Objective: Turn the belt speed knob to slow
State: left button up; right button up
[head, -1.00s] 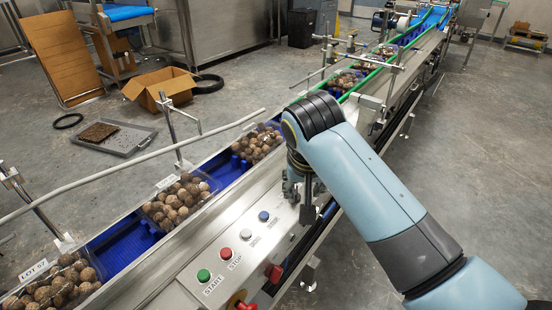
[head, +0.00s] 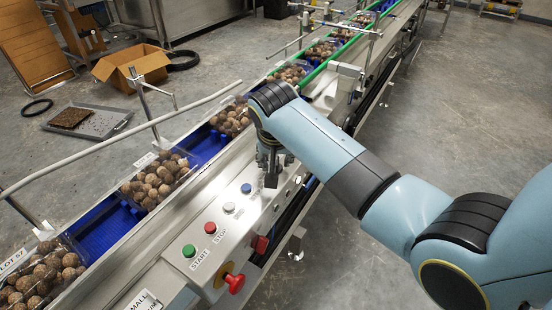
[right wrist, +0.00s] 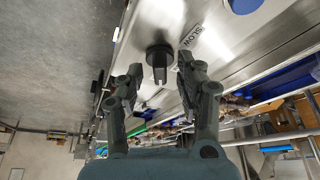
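The dark speed knob (right wrist: 159,54) is in the right wrist view, a round base with a raised bar. A SLOW label (right wrist: 192,36) is on the metal panel to its right in the picture. My right gripper (right wrist: 160,70) is open, its two fingers either side of the knob, with gaps visible; I cannot tell how deep they reach. In the head view my right gripper (head: 270,168) points down over the far end of the control panel (head: 215,262), and the knob is hidden there. My left gripper is not in view.
The panel also has a green START button (head: 189,250), a red STOP button (head: 210,227), white and blue (head: 246,188) buttons, a red mushroom button (head: 235,282) and a red switch (head: 261,244). The blue belt (head: 108,232) carries clamshell trays of brown balls alongside.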

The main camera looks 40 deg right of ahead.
grip_shut()
dwell(0.3)
